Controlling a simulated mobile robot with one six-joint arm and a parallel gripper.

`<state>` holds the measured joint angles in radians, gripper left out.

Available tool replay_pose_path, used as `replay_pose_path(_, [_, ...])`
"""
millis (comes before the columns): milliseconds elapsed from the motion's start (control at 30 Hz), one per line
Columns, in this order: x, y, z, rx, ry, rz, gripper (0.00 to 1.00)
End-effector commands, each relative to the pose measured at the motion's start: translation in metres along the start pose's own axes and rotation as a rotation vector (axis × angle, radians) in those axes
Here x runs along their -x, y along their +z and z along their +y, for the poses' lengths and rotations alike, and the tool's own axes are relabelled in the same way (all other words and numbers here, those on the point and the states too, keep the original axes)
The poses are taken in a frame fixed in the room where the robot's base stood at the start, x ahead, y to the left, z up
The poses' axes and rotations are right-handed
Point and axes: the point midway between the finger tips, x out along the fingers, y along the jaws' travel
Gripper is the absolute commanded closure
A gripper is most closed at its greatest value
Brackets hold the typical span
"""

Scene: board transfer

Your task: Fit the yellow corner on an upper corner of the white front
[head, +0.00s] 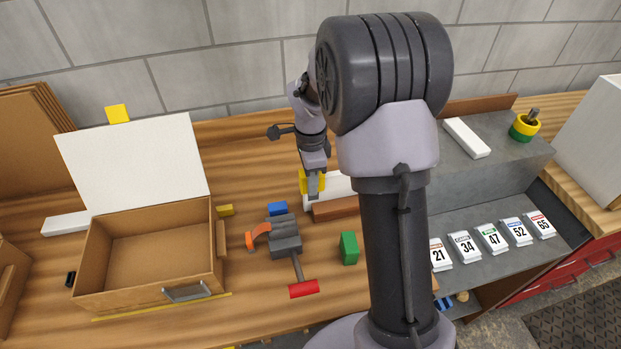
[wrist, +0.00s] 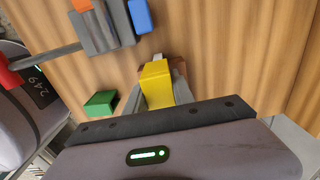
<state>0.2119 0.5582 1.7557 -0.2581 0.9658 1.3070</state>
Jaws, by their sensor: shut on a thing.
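The white front (head: 135,165) is a flat white panel standing tilted at the back of an open cardboard box on the left of the head view. My gripper (head: 313,186) is shut on the yellow corner (head: 305,180), right of the panel and over the wooden table. In the wrist view the yellow corner (wrist: 157,82) sits between the two fingers of my gripper (wrist: 160,92); the fingers hide its sides. Another yellow piece (head: 117,114) shows at the panel's top edge, between its upper corners; I cannot tell whether it touches.
The cardboard box (head: 92,265) stands before the panel.

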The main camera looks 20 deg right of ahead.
Motion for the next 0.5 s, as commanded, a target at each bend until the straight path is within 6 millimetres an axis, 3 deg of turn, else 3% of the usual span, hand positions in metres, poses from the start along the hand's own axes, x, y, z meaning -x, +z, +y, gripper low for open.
replay_pose_path(100, [-0.0084, 0.0, 0.0001, 0.0, 0.0, 0.0, 1.0])
replay_pose_path(500, [-0.0083, 0.0001, 0.0, 0.0, 0.0, 0.0, 1.0])
